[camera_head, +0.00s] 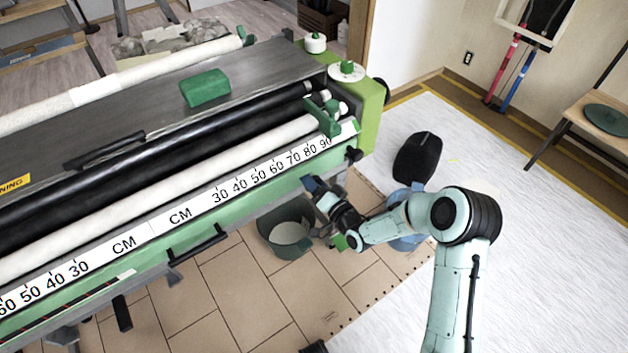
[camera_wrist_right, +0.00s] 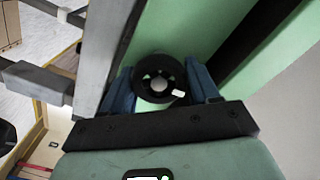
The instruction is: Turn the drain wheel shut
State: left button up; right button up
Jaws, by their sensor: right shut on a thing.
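The drain wheel (camera_wrist_right: 158,78) is a small black round wheel with a pale hub, on the green side of the machine in the right wrist view. A small white mark sits at its lower right. The two blue fingers of my right gripper (camera_wrist_right: 161,90) stand on either side of the wheel and are shut on it. In the head view my right gripper (camera_head: 313,188) reaches under the front edge of the pasting machine (camera_head: 262,190), near its right end. The wheel is hidden there. My left gripper is not in view.
A dark green bucket (camera_head: 289,238) stands on the floor below the gripper. A blue bucket (camera_head: 405,236) is partly behind my right arm, with a black object (camera_head: 417,157) beyond it. A wooden bench (camera_head: 590,115) stands at the right.

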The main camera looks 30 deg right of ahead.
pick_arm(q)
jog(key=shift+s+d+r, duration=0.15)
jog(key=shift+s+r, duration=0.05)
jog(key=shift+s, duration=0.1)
pick_arm(e)
jog(key=shift+m, duration=0.5)
jog(key=o, duration=1)
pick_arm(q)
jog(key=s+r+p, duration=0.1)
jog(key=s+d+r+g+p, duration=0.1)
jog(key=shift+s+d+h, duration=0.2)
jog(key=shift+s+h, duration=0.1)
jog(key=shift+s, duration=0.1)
pick_arm(e)
jog(key=s, duration=0.9)
jog(key=s+d, duration=0.1)
jog(key=s, duration=0.3)
jog(key=shift+s, duration=0.2)
